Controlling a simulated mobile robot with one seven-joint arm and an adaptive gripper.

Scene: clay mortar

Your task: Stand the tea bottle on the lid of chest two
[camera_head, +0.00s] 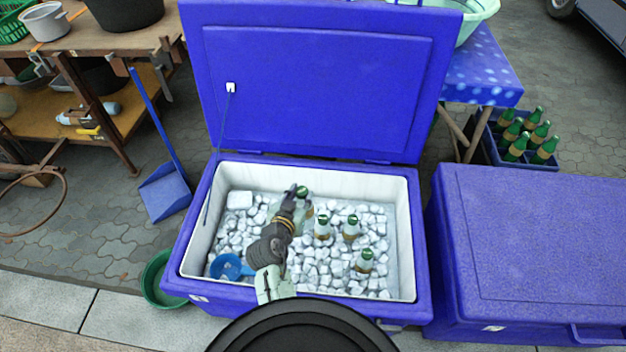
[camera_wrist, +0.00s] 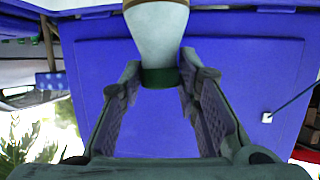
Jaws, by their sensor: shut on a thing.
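My gripper (camera_head: 299,200) reaches down into the open blue chest (camera_head: 412,250) and is shut on a pale bottle with a green cap (camera_head: 302,191). In the wrist view the bottle (camera_wrist: 158,35) is between the fingers (camera_wrist: 160,80), with the green cap toward my palm and a brown band at the top edge. Its lower part is hidden in the head view. Similar bottles stand in the ice: one (camera_head: 322,228), another (camera_head: 351,228) and a third (camera_head: 364,261). A closed blue chest (camera_head: 540,240) stands at right, its lid bare. No chest number is readable.
The open chest's lid (camera_head: 310,90) stands up behind the ice (camera_head: 330,270). A blue scoop (camera_head: 228,267) lies in the ice. A crate of green bottles (camera_head: 489,150) stands behind the closed chest. A dustpan (camera_head: 165,192) and green basin (camera_head: 156,285) are at left.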

